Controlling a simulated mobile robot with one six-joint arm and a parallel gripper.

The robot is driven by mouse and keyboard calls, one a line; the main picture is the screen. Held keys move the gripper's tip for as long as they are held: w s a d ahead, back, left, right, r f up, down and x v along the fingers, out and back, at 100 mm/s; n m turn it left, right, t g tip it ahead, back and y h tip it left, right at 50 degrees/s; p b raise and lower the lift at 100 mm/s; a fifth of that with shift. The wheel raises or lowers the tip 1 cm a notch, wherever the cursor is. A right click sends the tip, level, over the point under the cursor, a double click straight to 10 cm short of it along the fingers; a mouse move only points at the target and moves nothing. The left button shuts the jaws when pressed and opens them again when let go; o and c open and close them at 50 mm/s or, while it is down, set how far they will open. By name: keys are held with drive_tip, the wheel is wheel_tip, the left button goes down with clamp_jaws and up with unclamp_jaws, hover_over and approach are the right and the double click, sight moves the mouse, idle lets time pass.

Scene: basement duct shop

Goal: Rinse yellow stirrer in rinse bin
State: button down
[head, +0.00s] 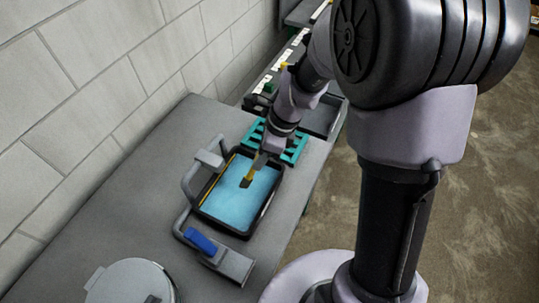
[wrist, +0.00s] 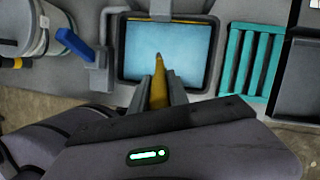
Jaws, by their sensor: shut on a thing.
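The rinse bin (head: 207,209) is a dark-rimmed rectangular basin with pale blue liquid in it, set on the grey bench. It also shows in the wrist view (wrist: 121,50). My gripper (head: 258,165) is over the bin, pointing down. It is shut on the yellow stirrer (wrist: 161,82), which sits between the two grey fingers in the wrist view. In the head view the stirrer (head: 250,175) shows as a short yellow piece with a darker lower end, over the blue surface. I cannot tell whether its tip touches the liquid.
A grey tap-like fitting (head: 186,190) with a blue handle (head: 200,242) stands along the bin's left side. A teal slatted rack (head: 296,148) is just beyond the bin, with a dark tray (head: 322,118) past it. A round grey lidded container (head: 130,281) stands at the near left.

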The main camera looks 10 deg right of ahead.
drive_tip(key=shift+a+f, duration=0.1)
drive_tip(key=shift+f, duration=0.05)
wheel_tip(320, 180, down, 6)
drive_tip(key=b, duration=0.5)
drive_tip(key=shift+r, duration=0.2)
drive_tip(key=shift+s+f+b, duration=0.1)
drive_tip(key=shift+f+b, duration=0.5)
drive_tip(key=shift+b, duration=0.05)
idle(1.2)
wheel_tip(320, 180, up, 7)
drive_tip(key=p, duration=0.6)
drive_tip(key=shift+r+p, duration=0.15)
drive_tip(key=shift+p, duration=0.15)
